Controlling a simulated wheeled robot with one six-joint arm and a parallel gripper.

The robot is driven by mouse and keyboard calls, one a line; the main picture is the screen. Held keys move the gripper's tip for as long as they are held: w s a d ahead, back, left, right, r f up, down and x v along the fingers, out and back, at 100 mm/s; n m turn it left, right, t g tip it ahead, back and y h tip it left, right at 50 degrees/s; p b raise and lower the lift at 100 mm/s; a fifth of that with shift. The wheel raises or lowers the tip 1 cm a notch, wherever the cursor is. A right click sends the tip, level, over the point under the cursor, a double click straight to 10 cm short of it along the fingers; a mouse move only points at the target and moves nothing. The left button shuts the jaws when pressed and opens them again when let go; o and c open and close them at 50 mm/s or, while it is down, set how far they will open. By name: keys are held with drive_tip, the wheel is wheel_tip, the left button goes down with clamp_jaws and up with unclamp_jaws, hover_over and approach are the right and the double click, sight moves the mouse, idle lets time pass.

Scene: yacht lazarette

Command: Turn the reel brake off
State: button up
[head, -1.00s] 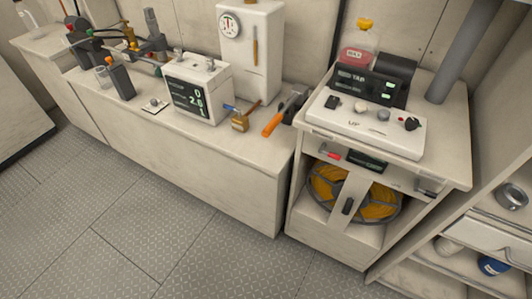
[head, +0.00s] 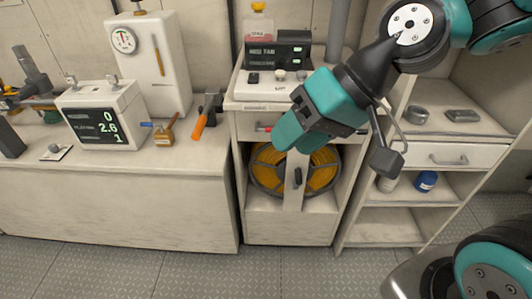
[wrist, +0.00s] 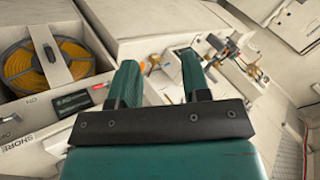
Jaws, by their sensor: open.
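The cable reel (head: 322,170), wound with yellow, sits in the open bay of the cabinet, behind a pale upright bar (head: 293,195). A black handle (head: 298,176) is on that bar; I cannot tell its setting or whether it is the brake. The reel (wrist: 20,72) and black handle (wrist: 48,52) also show at the left of the wrist view. My gripper (head: 291,137) is above and in front of the reel, hiding its top and part of the panel. In the wrist view my gripper (wrist: 159,75) is open and empty, with the reel off to its left.
A red switch (head: 263,128) is on the panel above the reel. A console (head: 278,58) stands on the cabinet top. The left counter carries a display box (head: 103,118) and an orange-handled tool (head: 201,124). Shelves (head: 385,232) stand right. Floor in front is clear.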

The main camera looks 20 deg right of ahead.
drive_tip(key=w+d+f+m+t+y+b, duration=0.1)
drive_tip(key=w+d+f+m+t+b, duration=0.15)
drive_tip(key=w+f+m+b, duration=0.35)
drive_tip(key=w+d+f+m+t+y+b, duration=0.15)
drive_tip(key=w+f+t+b, duration=0.25)
drive_tip(key=f+b, duration=0.45)
drive_tip(key=w+d+f+m+t+h+b, duration=0.2)
drive_tip(key=w+d+f+m+t+b, duration=0.5)
drive_tip(key=d+m, duration=0.25)
drive_tip(key=shift+g, duration=0.65)
drive_tip(key=shift+w+d+r+p+x, duration=0.1)
drive_tip(key=shift+d+p+x, duration=0.05)
drive_tip(key=shift+p+x, duration=2.5)
drive_tip(key=shift+w+d+r+p+x, duration=0.1)
drive_tip(key=shift+d+p+x, duration=0.1)
drive_tip(key=shift+p+x, duration=2.45)
drive_tip(key=shift+w+d+p+x, duration=0.1)
drive_tip(key=shift+d+p+x, duration=0.05)
drive_tip(key=shift+p+x, duration=2.5)
drive_tip(key=shift+w+a, duration=0.1)
drive_tip(key=shift+w, duration=0.1)
clamp_jaws()
